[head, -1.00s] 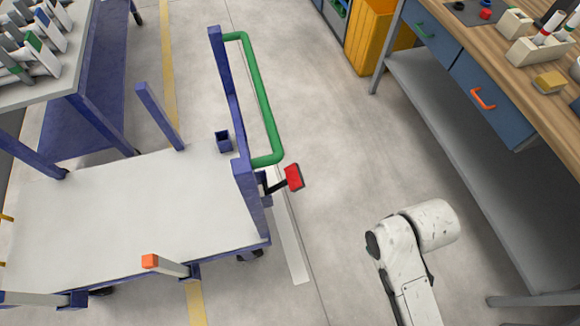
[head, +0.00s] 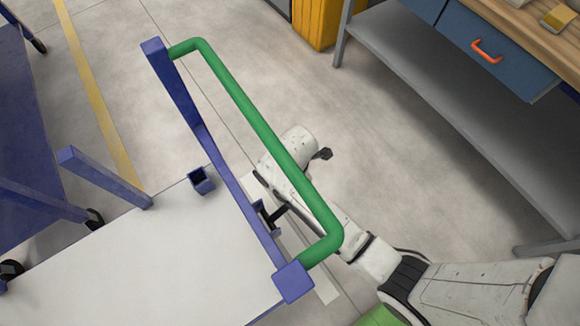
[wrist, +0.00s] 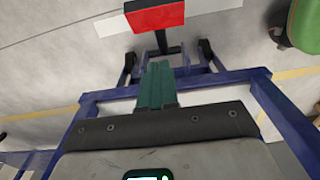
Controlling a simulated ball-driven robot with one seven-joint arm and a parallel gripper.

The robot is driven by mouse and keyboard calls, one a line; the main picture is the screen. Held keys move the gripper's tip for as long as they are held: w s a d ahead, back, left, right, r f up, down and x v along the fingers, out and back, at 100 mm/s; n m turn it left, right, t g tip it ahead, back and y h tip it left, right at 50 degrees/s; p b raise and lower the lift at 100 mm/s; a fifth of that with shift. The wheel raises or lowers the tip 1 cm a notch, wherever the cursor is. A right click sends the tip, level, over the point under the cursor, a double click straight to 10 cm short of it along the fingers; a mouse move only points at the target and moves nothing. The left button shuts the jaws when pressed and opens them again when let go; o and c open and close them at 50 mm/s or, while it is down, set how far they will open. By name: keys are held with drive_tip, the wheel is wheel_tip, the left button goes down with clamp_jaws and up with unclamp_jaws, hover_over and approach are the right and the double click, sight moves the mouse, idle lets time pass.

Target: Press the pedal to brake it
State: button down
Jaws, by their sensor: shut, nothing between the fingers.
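The brake pedal has a red pad (wrist: 155,16) at the top of the wrist view, on a dark stem (wrist: 165,45). In the head view the stem (head: 277,214) shows behind the cart's green handle (head: 255,110), and the red pad is hidden. My gripper (wrist: 157,68) shows as teal fingers pressed together and empty, pointing up the picture just below the stem and pad. I cannot tell whether they touch the pedal. The cart's white deck (head: 160,270) and blue frame (head: 215,150) fill the lower left of the head view. My fingers are not visible there.
My arm passes behind the green handle, close to it. A workbench with a grey lower shelf (head: 450,120) and an orange drawer handle (head: 487,50) stands at right. A yellow cabinet (head: 316,22) is at the top.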

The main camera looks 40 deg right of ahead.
drive_tip(key=f+b, duration=0.3)
drive_tip(key=f, duration=0.7)
drive_tip(key=shift+a+f, duration=0.1)
drive_tip(key=shift+a, duration=0.1)
drive_tip(key=shift+d+f+b, duration=0.3)
drive_tip(key=shift+d+f, duration=0.45)
drive_tip(key=shift+f, duration=0.2)
drive_tip(key=shift+d+f, duration=0.4)
drive_tip(key=shift+f, duration=0.15)
drive_tip(key=shift+d, duration=0.1)
drive_tip(key=shift+s+d+f+b, duration=0.1)
drive_tip(key=shift+d+f+b, duration=0.15)
drive_tip(key=shift+f+b, duration=0.05)
drive_tip(key=d+f+y+b, duration=0.5)
drive_tip(key=f+y+b, duration=0.1)
drive_tip(key=f+b, duration=0.6)
drive_tip(key=shift+d+f+b, duration=0.2)
drive_tip(key=shift+d+b, duration=0.2)
